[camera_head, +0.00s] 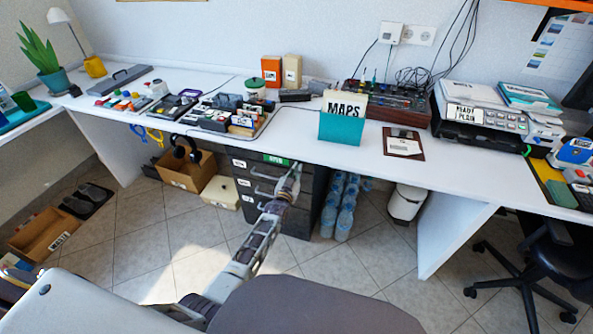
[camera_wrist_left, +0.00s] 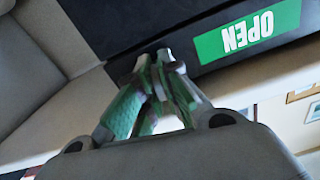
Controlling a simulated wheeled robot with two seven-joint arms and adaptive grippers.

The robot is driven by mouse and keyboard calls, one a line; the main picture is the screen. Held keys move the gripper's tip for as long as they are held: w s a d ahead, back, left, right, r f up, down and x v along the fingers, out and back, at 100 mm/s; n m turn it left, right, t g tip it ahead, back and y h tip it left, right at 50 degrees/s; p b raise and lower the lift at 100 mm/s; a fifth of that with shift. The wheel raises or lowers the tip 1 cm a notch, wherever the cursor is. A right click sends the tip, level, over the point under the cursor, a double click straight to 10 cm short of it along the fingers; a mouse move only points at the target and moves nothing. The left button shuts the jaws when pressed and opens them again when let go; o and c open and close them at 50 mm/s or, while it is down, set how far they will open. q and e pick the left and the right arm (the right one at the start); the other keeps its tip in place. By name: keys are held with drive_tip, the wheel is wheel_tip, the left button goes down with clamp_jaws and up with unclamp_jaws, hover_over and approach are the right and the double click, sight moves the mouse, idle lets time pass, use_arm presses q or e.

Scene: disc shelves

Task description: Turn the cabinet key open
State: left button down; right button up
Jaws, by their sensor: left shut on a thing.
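The dark drawer cabinet (camera_head: 300,221) stands under the white desk, with several drawers and handles on its front. A green OPEN label (camera_head: 277,160) is at its top edge. It also shows upside down in the left wrist view (camera_wrist_left: 247,37), beside the dark cabinet front (camera_wrist_left: 120,22). My left gripper (camera_head: 293,168) is at the cabinet's upper right front, just right of the label. In the left wrist view its fingertips (camera_wrist_left: 158,62) meet at the dark front. They are shut on the cabinet key, which they hide; its turn angle cannot be told. My right gripper is not in view.
The white desk (camera_head: 290,124) overhangs the cabinet. Water bottles (camera_head: 340,208) stand on the floor right of it, near a white bin (camera_head: 407,203). Boxes and headphones (camera_head: 186,149) are at its left. The tiled floor in front is mostly clear.

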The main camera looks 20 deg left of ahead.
use_arm(q)
drive_tip(key=shift+f+n, duration=0.1)
drive_tip(key=shift+n, duration=0.7)
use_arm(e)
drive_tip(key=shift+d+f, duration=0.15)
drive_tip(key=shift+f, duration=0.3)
use_arm(q)
drive_tip(key=c, duration=1.6)
unclamp_jaws()
drive_tip(key=s, duration=1.2)
drive_tip(key=shift+a, duration=0.2)
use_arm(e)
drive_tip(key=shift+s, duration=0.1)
